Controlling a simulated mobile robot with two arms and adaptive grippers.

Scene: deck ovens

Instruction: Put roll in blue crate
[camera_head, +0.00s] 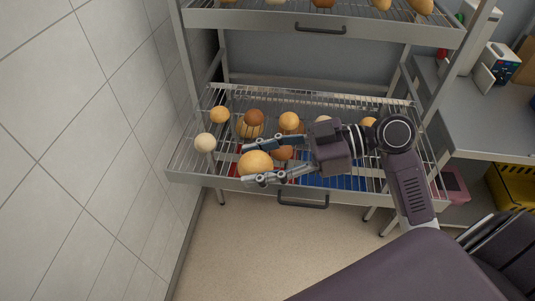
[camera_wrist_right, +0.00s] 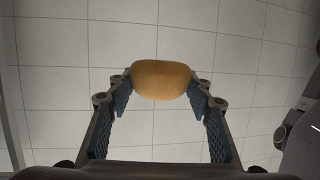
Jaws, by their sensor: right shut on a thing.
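My right gripper (camera_head: 253,166) is shut on a golden-brown roll (camera_head: 256,163), holding it at the fingertips in front of the middle wire rack (camera_head: 180,166). In the right wrist view the roll (camera_wrist_right: 161,80) sits between the two fingertips (camera_wrist_right: 161,91), with the tiled wall behind it. A blue surface (camera_head: 345,183) shows through the rack's wires below my right gripper; it may be the blue crate, but wires and my arm hide most of it. My left gripper is out of view.
Several other rolls lie on the rack, among them a pale one (camera_head: 205,142) and a golden one (camera_head: 219,115). An upper rack (camera_head: 255,20) also holds bread. A tiled wall (camera_head: 80,150) stands left. A yellow crate (camera_head: 513,186) sits under the right-hand counter (camera_head: 475,110).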

